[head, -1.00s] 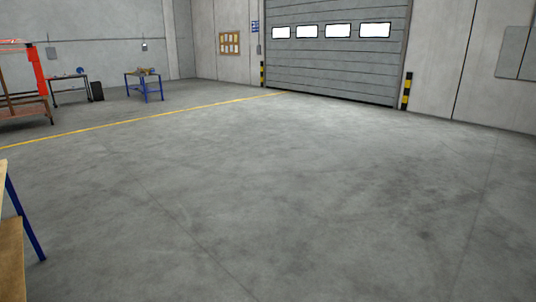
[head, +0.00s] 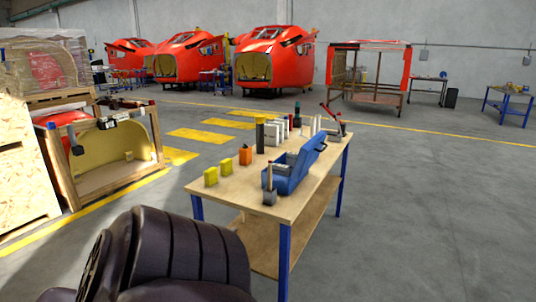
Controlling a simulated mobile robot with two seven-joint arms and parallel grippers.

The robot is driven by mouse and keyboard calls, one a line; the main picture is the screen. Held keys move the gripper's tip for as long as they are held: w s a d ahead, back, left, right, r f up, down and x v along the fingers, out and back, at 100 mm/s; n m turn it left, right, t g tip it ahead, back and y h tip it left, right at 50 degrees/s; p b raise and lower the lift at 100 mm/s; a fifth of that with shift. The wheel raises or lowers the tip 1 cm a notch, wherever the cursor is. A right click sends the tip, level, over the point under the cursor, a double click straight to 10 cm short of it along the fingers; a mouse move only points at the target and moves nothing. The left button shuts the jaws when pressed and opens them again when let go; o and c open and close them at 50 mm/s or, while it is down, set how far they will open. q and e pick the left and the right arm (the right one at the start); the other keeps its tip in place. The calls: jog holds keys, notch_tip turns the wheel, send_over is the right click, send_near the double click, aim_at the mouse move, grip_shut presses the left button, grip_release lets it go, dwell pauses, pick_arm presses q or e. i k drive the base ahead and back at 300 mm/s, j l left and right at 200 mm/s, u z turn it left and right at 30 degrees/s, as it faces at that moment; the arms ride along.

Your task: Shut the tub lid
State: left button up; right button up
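The blue tub (head: 288,181) stands on a wooden-topped workbench (head: 232,192) with blue legs, right of the middle of the head view. Its blue lid (head: 308,158) is raised and tilted, leaning up toward the right. What lies inside the tub is hard to make out. A dark rounded part of my own body fills the lower left of the view. Neither of my grippers is in view.
Yellow blocks (head: 211,177), an orange container (head: 245,155) and several bottles and boxes stand on the bench beside the tub. A wooden crate (head: 66,185) is at the left. Red train nosecones (head: 275,58) stand far behind. Floor (head: 420,220) right of the bench is clear.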

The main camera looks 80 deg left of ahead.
aim_at(310, 155)
jog(key=u, duration=1.4)
